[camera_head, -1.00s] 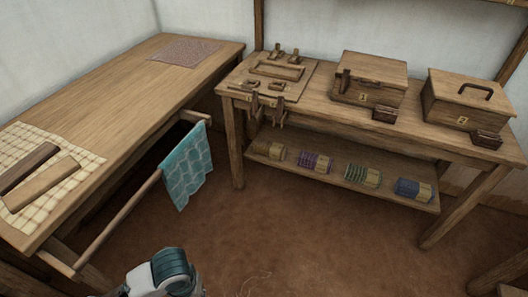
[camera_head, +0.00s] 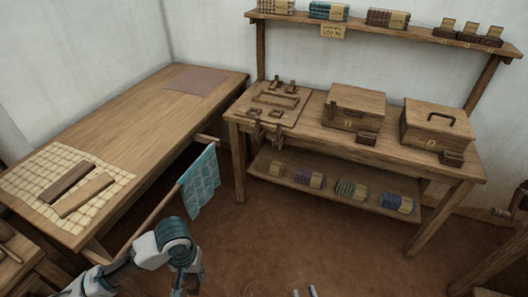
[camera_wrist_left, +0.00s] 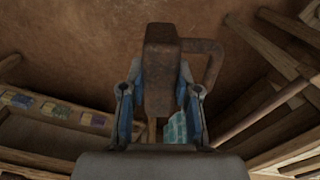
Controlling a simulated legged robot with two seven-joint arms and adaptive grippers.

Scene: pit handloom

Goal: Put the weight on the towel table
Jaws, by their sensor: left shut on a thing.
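The weight (camera_wrist_left: 172,70), a rusty brown block with a bent bar handle, is held in the left wrist view. My left gripper (camera_wrist_left: 159,100) is shut on it, with one finger on each side. In the head view my left arm hangs low at the bottom left, and the weight cannot be made out. The long wooden table (camera_head: 130,125) with a teal towel (camera_head: 201,181) on a rod at its front side stands at the left.
On the long table lie a checked cloth (camera_head: 104,181) with two wooden bars and a reddish mat (camera_head: 205,81). Bare wood lies between them. A workbench (camera_head: 310,130) with boxes and a lower shelf of bundles stands at the back right. The brown floor (camera_head: 290,240) is open.

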